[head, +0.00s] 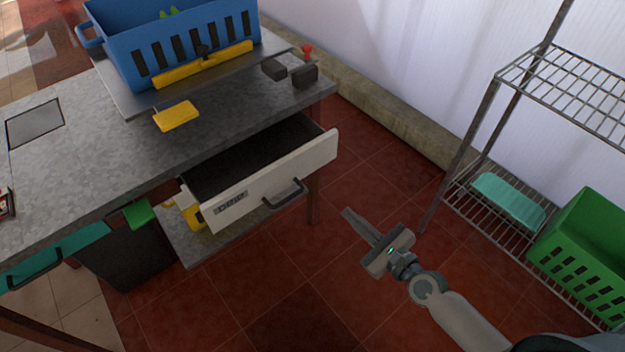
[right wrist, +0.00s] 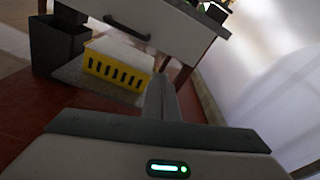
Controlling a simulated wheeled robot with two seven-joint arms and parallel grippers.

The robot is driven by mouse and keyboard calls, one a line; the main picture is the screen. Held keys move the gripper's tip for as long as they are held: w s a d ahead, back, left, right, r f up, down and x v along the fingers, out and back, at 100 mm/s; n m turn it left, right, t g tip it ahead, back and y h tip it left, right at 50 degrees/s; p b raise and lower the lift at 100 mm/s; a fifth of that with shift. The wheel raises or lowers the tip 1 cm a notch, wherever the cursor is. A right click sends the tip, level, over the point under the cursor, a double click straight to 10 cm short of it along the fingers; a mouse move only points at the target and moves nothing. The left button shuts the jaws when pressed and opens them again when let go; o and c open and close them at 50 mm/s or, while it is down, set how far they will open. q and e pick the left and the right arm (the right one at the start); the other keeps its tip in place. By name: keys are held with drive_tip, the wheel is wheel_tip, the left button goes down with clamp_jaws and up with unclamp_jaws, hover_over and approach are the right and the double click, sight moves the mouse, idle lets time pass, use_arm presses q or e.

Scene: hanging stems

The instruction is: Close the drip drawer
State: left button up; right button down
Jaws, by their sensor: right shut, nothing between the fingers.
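The drip drawer (head: 265,175) stands open under the grey worktop, its dark inside showing. Its pale front carries a label and a dark bar handle (head: 283,194). In the right wrist view the drawer front (right wrist: 180,30) is at the top, with its handle (right wrist: 127,27) on it. My right gripper (head: 358,224) is shut and empty, apart from the drawer, in front of it and to the right of the handle. In the right wrist view its fingers (right wrist: 160,98) point toward the space below the drawer front. My left gripper is not in view.
The worktop (head: 70,155) carries a blue crate (head: 180,45) on a metal stand. A yellow basket (right wrist: 118,70) sits on the shelf below, beside a black bin (right wrist: 58,45). At right a wire rack (head: 575,85) holds a green crate (head: 585,250). Red floor lies clear between.

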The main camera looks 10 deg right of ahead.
sight(304, 164)
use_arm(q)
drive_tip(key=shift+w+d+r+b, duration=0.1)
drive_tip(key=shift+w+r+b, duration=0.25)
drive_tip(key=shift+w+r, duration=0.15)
use_arm(e)
drive_tip(key=r+m, duration=0.1)
drive_tip(key=a+r+m, duration=0.1)
drive_tip(key=r, duration=0.1)
drive_tip(key=r+m+t+y, duration=0.1)
drive_tip(key=r, duration=0.1)
drive_tip(key=shift+s+a+r, duration=0.15)
drive_tip(key=shift+a, duration=0.05)
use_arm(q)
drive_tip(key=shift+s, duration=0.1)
